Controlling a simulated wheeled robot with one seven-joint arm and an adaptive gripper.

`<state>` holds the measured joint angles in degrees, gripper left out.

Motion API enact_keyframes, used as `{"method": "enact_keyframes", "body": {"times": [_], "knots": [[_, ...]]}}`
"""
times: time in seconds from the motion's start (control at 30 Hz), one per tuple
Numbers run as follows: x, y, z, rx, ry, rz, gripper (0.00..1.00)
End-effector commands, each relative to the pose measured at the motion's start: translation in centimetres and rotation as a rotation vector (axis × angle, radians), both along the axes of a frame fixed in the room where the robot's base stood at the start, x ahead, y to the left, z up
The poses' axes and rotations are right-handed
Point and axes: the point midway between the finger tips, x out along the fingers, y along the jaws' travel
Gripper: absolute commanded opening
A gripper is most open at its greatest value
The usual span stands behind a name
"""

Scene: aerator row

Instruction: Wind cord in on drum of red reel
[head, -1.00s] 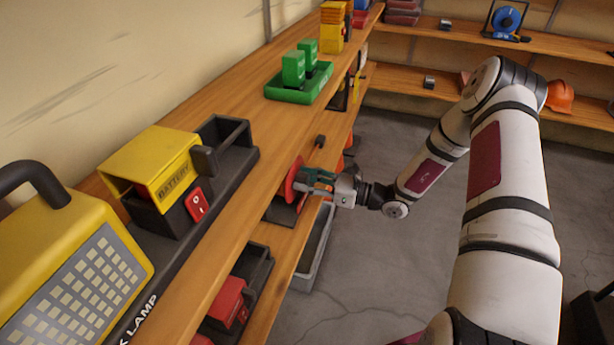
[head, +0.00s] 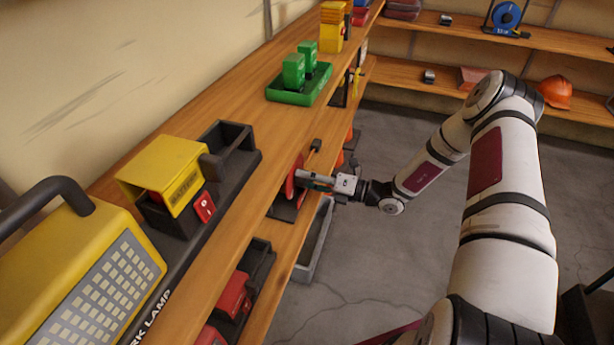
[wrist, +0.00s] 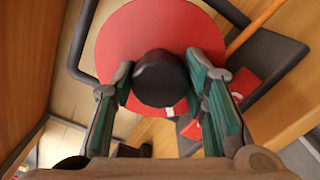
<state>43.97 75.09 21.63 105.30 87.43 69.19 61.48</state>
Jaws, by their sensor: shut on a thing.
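The red reel (head: 291,177) stands on the lower shelf, partly hidden by my gripper in the head view. In the wrist view its round red face (wrist: 150,28) fills the upper middle, with a dark round knob (wrist: 160,79) in front of it. My gripper (wrist: 163,85) has its green-padded fingers on both sides of the knob and is shut on it. In the head view my gripper (head: 318,181) reaches the reel from the right. A dark frame bar curves beside the reel in the wrist view. An orange strand (wrist: 258,25), possibly the cord, runs at upper right. The drum is hidden.
The upper shelf (head: 232,108) overhangs the reel's shelf and holds a yellow battery box (head: 165,170), a work lamp (head: 100,270) and a green tray (head: 303,95). A grey bin (head: 313,245) stands below.

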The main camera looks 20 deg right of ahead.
Motion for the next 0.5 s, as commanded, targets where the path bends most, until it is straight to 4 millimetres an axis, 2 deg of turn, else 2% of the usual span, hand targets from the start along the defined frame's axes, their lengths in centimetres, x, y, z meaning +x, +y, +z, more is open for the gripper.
{"method": "enact_keyframes", "body": {"times": [0.5], "knots": [[0.0,-0.08,-0.26,0.275,0.384,-0.001,0.12]]}}
